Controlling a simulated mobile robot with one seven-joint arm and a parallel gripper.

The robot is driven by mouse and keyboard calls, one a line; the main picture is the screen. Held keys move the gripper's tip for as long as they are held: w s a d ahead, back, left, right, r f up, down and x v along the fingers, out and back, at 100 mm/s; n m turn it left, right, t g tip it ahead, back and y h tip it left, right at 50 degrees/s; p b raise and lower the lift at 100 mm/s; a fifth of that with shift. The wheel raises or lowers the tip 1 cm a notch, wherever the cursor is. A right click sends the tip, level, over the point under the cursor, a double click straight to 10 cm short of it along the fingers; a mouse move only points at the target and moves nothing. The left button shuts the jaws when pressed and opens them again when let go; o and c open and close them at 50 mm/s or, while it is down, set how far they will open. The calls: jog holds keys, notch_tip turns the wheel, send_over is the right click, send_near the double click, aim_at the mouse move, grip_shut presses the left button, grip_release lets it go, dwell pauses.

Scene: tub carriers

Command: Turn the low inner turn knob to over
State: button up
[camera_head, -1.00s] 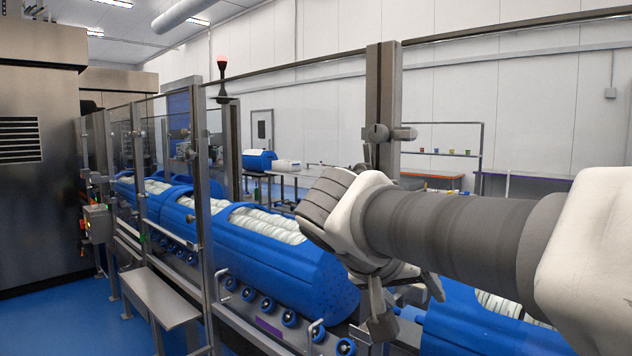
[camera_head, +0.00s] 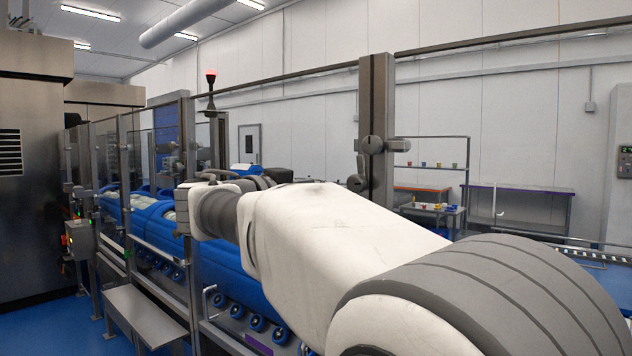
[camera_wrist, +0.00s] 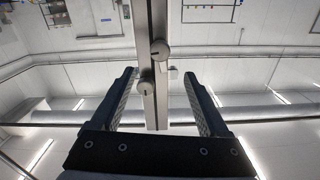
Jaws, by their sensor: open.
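A grey metal post (camera_head: 377,110) of the guard fence carries round turn knobs. In the head view one knob (camera_head: 371,145) sits on the post's face, and a lower one (camera_head: 357,184) shows just above my arm, partly hidden. The wrist view appears upside down, with ceiling lights at the bottom. There two round knobs show on the post, one (camera_wrist: 159,49) nearer the picture's top and one (camera_wrist: 145,86) below it. I cannot tell for sure which is the low inner one. My gripper (camera_wrist: 160,75) is open and empty, its fingers framing the post, apart from the knobs.
My arm covers the middle of the head view. Blue tub carriers (camera_head: 225,262) stand behind the fence at left, with a step bench (camera_head: 143,312) in front. A control box (camera_head: 80,238) is at far left. A shelf rack and table (camera_head: 518,207) stand beyond the fence.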

aim_at(354, 183)
jog(key=p+x, duration=0.2)
jog(key=x, duration=0.9)
jog(key=shift+w+d, duration=0.1)
jog(key=shift+f, duration=0.1)
grip_shut()
